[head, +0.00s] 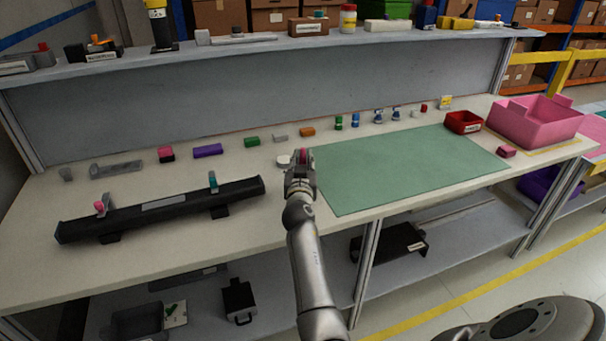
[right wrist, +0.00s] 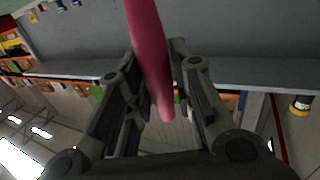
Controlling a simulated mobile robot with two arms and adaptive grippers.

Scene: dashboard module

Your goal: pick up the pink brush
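The pink brush (right wrist: 150,55) shows in the right wrist view as a long pink handle between the two fingers of my right gripper (right wrist: 160,85). The fingers close on it from both sides. Its far end runs out of the top of that view. In the head view my right gripper (head: 299,168) is over the table at the left edge of the green mat, with a bit of the pink brush (head: 303,153) showing at its tip. The gripper hides the rest, and I cannot tell whether the brush touches the table. My left gripper is not in view.
A black bar-shaped unit (head: 160,208) lies left of my arm. A white round piece (head: 283,160) is close beside the gripper. Small coloured parts line the table's back. The green mat (head: 410,170) is clear; a red tray (head: 463,122) and pink crate (head: 536,122) stand right.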

